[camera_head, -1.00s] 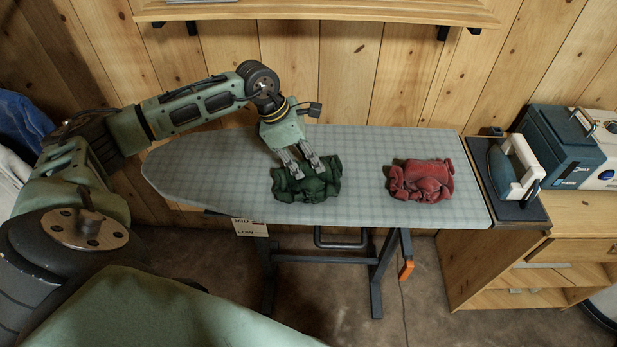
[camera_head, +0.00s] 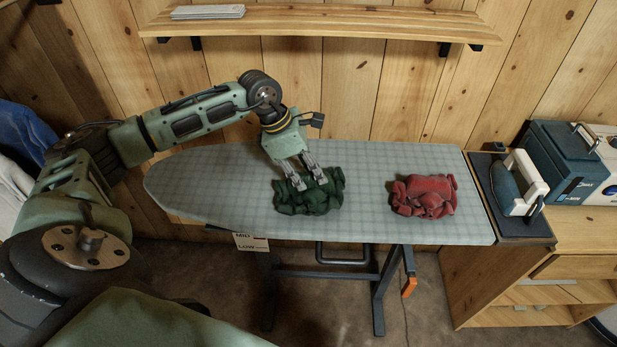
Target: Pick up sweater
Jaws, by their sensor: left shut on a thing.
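A dark green crumpled garment (camera_head: 314,199), which looks like a sweater, lies on the grey checked ironing board (camera_head: 230,205). A red crumpled garment (camera_head: 424,196), perhaps also a sweater, lies to its right on the board. My left gripper (camera_head: 310,183) points down at the green garment, and its fingertips are shut on the garment's upper part. The garment appears to rest on the board still. The exact pinch of cloth between the fingers is too small to make out. My right gripper is out of view.
An iron (camera_head: 517,183) stands on a dark pad at the board's right end, by a blue sewing-machine case (camera_head: 563,160) on a wooden cabinet (camera_head: 570,235). A wooden shelf (camera_head: 320,22) runs along the wall above. The board's left part is bare.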

